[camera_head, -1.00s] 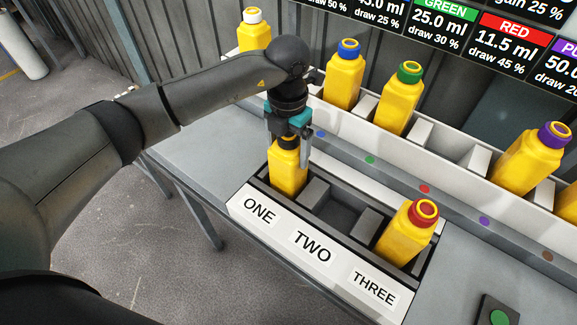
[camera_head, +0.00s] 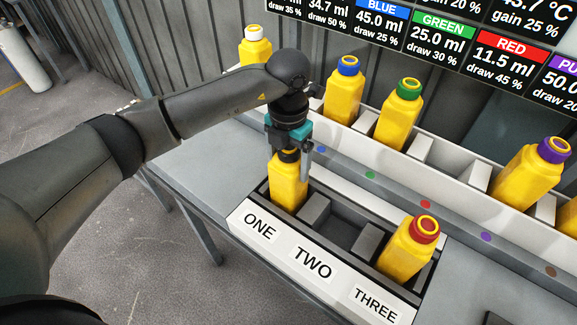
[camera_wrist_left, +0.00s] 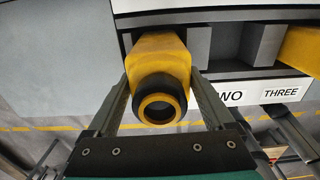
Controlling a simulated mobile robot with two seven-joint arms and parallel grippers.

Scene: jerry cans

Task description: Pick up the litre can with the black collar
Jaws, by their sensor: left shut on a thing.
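The yellow litre can with the black collar (camera_head: 288,183) stands in the compartment marked ONE of the dark tray (camera_head: 340,209). My left gripper (camera_head: 290,157) comes down on it from above and is shut on it near the neck. The wrist view shows the can (camera_wrist_left: 158,58), its black collar and its open mouth between the two fingers (camera_wrist_left: 160,88). The can's base is hidden inside the tray. My right gripper is not in view.
A can with a red collar (camera_head: 409,250) stands in compartment THREE; compartment TWO is empty. Behind, a white rack (camera_head: 450,173) holds cans with blue (camera_head: 344,95), green (camera_head: 398,117) and purple (camera_head: 530,175) collars. A white-collared can (camera_head: 255,48) stands at the back left.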

